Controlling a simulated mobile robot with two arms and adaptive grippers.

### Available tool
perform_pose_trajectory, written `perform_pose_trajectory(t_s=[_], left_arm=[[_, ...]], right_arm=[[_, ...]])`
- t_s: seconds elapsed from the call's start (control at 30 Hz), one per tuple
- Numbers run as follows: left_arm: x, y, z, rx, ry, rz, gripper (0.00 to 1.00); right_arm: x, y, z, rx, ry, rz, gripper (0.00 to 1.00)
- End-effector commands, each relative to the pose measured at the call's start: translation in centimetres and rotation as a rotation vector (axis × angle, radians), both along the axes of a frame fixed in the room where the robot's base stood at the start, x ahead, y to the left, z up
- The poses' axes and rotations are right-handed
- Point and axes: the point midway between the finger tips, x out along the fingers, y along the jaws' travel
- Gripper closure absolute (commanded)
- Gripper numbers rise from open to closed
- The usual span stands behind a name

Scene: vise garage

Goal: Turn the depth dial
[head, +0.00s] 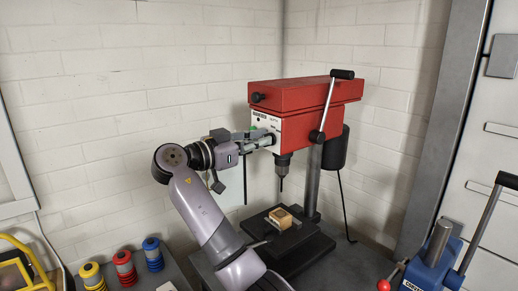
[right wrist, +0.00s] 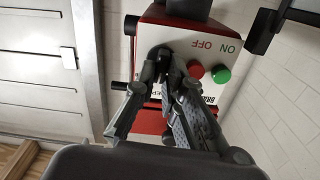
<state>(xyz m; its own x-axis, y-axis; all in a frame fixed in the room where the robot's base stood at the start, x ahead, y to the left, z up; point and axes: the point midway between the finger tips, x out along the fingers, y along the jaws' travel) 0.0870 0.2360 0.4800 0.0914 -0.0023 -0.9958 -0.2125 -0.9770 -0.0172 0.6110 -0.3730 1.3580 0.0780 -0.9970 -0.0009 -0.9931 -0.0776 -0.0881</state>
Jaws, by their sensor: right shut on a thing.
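The red drill press (head: 305,97) stands against the back corner, with a white front panel. In the right wrist view, the panel (right wrist: 235,75) carries the words ON and OFF, a red button (right wrist: 194,72) and a green button (right wrist: 221,75). My right gripper (head: 268,140) reaches the front panel from the left. In the right wrist view, my right gripper (right wrist: 168,68) is shut on a small dark dial (right wrist: 162,53) beside the buttons. The fingers hide most of the dial, so its setting cannot be read. My left gripper is not in view.
A wooden block (head: 280,217) sits on the press's black table below the chuck (head: 282,161). A lever (head: 327,108) hangs at the press's right side. A blue vise (head: 432,262) stands at lower right. Yellow, red and blue spools (head: 124,268) stand at lower left.

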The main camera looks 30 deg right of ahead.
Motion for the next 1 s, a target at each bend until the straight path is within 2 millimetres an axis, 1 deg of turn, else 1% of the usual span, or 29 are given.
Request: perform_pose_trajectory(t_s=[0.03, 0.3, 0.5, 0.7, 1.0], left_arm=[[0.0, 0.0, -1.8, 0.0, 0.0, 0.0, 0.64], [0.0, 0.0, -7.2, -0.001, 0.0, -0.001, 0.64], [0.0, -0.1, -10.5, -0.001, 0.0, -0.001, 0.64], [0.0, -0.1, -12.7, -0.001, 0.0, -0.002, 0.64], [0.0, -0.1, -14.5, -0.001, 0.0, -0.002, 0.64]], right_arm=[[0.0, 0.1, -0.8, 0.001, -0.032, 0.002, 1.0], [-0.2, 0.1, -0.9, 0.017, -0.237, 0.002, 1.0], [-0.3, 0.0, -0.8, 0.033, -0.423, 0.001, 1.0], [-0.4, 0.0, -0.7, 0.046, -0.605, 0.0, 1.0], [-0.5, 0.0, -0.4, 0.064, -0.826, -0.001, 1.0]])
